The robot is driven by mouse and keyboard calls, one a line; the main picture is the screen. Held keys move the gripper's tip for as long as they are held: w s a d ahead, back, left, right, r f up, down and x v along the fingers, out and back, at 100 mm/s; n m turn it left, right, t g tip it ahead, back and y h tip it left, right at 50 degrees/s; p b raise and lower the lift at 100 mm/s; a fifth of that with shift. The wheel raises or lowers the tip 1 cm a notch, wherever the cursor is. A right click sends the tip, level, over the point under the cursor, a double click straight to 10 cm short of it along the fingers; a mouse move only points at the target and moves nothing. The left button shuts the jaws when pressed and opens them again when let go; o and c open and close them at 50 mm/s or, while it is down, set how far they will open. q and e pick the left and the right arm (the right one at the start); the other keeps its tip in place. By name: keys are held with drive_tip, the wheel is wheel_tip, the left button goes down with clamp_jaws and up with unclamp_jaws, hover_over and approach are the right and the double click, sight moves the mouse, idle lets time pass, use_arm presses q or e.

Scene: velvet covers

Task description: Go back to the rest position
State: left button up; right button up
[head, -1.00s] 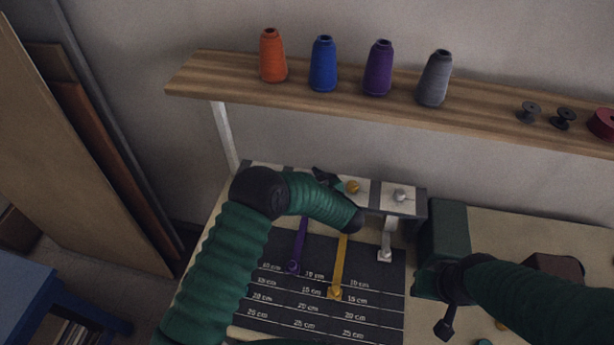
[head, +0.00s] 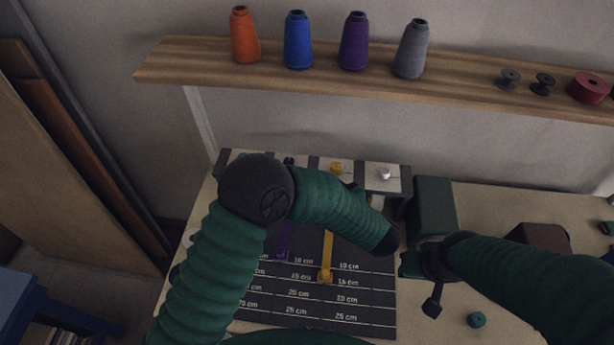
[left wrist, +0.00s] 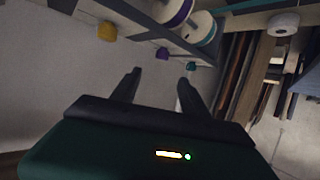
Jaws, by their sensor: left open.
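My left arm comes in from the left, and its forearm crosses over the black measuring board (head: 350,312). In the head view my left gripper is mostly hidden behind that forearm. The left wrist view shows its two dark fingers (left wrist: 160,82) spread apart with nothing between them. My right gripper (head: 420,270) is at the end of the arm from the right, beside the board's right edge. Its fingers are too dark and small to read. A yellow ribbon (head: 327,250) and a partly covered purple ribbon (head: 283,242) hang down over the board.
A wooden shelf (head: 450,97) with thread cones and small spools runs along the wall. A dark green block (head: 433,205) stands right of the ribbon rack (head: 400,178). A small teal piece (head: 477,320) lies on the table. Wood panels lean at left.

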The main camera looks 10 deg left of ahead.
use_arm(q)
drive_tip(key=shift+s+d+r, duration=0.1)
drive_tip(key=shift+s+r, duration=0.05)
drive_tip(key=shift+s, duration=0.1)
drive_tip(key=w+r+m+t+h, duration=0.2)
drive_tip(key=w+r+m+h, duration=0.2)
drive_tip(key=w+h, duration=0.3)
drive_tip(key=s+a+f+m+g, duration=0.1)
drive_tip(key=s+a+f+g, duration=0.1)
drive_tip(key=s+a, duration=0.3)
drive_tip(key=s+a+f+m+g+h, duration=0.1)
drive_tip(key=s+a+g, duration=0.3)
drive_tip(key=s, duration=0.8)
drive_tip(key=s+a+f+m+g, duration=0.1)
drive_tip(key=s+a+f+g, duration=0.2)
drive_tip(key=s+a, duration=0.4)
drive_tip(key=shift+s+f+m+g+h+b, duration=0.3)
drive_tip(key=shift+s+g, duration=0.2)
drive_tip(key=shift+s, duration=0.55)
drive_tip(key=shift+a, duration=0.3)
